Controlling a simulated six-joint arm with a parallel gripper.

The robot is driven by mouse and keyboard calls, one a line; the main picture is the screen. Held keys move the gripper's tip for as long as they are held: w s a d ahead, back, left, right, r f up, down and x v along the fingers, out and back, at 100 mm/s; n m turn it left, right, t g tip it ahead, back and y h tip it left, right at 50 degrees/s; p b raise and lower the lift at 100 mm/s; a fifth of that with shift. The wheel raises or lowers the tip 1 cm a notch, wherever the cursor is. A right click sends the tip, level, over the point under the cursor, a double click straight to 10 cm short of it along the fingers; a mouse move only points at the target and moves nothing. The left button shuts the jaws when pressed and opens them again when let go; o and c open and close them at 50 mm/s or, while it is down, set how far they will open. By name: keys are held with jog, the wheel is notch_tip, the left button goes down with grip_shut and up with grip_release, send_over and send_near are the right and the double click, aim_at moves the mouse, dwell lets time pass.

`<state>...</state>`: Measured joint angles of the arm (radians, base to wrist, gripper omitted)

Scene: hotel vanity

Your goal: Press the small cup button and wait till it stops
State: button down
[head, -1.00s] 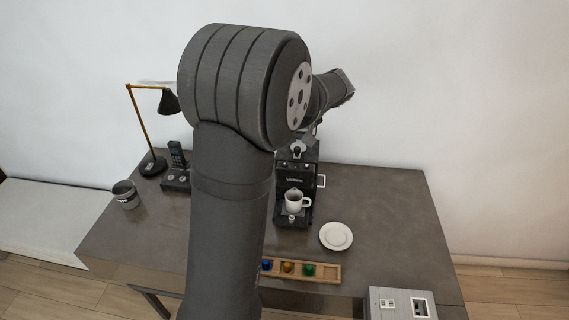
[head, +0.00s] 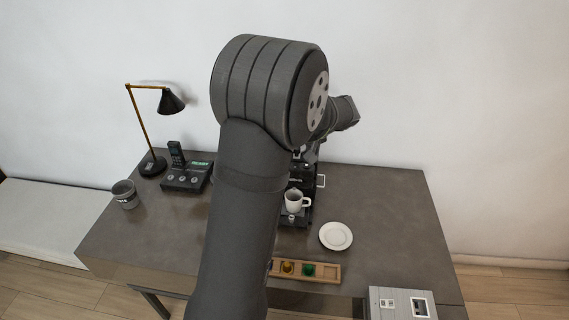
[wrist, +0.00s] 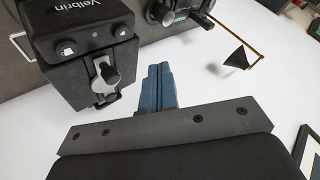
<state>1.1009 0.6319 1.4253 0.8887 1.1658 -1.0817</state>
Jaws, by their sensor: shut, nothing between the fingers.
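The black coffee machine (head: 305,185) stands on the table behind my arm, its upper part mostly covered. A white cup (head: 293,201) sits on its drip tray. In the wrist view the machine (wrist: 92,40) is at the upper left, with a metal lever (wrist: 107,75) and two small round buttons, one on the left (wrist: 66,50) and one on the right (wrist: 120,31). I cannot tell which is the small cup button. My gripper (wrist: 159,68) is shut and empty, its blue fingers beside the machine, apart from both buttons in the picture. Its tips are hidden in the head view.
A white saucer (head: 336,236) lies right of the machine. A wooden capsule tray (head: 325,272) is at the front edge. A phone dock (head: 188,178), a lamp (head: 152,166) and a grey mug (head: 125,194) stand at left.

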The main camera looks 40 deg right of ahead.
jog(key=shift+f, duration=2.3)
jog(key=shift+f, duration=0.15)
jog(key=shift+f, duration=0.25)
jog(key=shift+f, duration=0.35)
dwell(0.7)
jog(key=shift+r, duration=0.8)
jog(key=shift+r, duration=2.5)
jog(key=shift+f, duration=0.15)
